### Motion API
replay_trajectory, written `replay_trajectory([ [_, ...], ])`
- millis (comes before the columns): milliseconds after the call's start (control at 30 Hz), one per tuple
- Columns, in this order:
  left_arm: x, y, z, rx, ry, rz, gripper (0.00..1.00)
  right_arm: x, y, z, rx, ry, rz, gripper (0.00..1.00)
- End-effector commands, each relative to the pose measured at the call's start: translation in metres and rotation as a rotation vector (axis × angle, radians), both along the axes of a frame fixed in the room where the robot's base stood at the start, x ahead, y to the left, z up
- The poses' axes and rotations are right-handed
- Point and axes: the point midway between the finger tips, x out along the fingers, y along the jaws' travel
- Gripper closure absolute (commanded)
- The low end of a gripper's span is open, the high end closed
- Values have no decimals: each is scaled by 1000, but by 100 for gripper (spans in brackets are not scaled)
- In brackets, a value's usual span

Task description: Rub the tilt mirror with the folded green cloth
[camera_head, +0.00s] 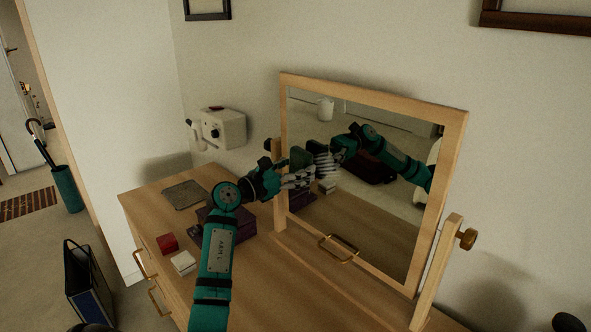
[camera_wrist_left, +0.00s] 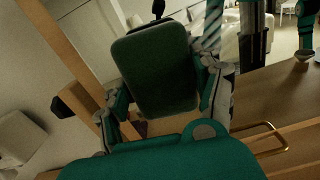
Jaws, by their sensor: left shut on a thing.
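The tilt mirror (camera_head: 455,165) has a pale wooden frame and stands on the dresser, with a dark knob (camera_head: 467,239) on its right post. A brass handle (camera_head: 338,252) shows at its lower edge. My left gripper (camera_head: 298,174) is at the left part of the glass, shut on the folded green cloth (camera_head: 301,158). In the left wrist view the cloth (camera_wrist_left: 158,70) is a dark green rounded pad between the fingers, facing the mirror. I cannot tell whether it touches the glass. The mirror reflects my arm and hand. My right gripper is not in view.
On the wooden dresser (camera_head: 290,285) are a red block (camera_head: 168,242), a cream block (camera_head: 183,263), a purple box (camera_head: 243,225), partly behind my arm, and a flat grey piece (camera_head: 185,194). A white device (camera_head: 220,128) is near the wall. The dresser's front right top is clear.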

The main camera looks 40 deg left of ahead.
Motion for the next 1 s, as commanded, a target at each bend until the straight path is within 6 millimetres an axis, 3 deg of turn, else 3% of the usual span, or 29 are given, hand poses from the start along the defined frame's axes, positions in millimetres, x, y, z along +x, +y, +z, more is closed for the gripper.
replay_trajectory([
  [833, 16, -1, 0, 1, 1, 0, 60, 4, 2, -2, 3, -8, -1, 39],
  [1000, 15, -10, 1, 2, 2, -1, 60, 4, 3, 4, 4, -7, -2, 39],
])
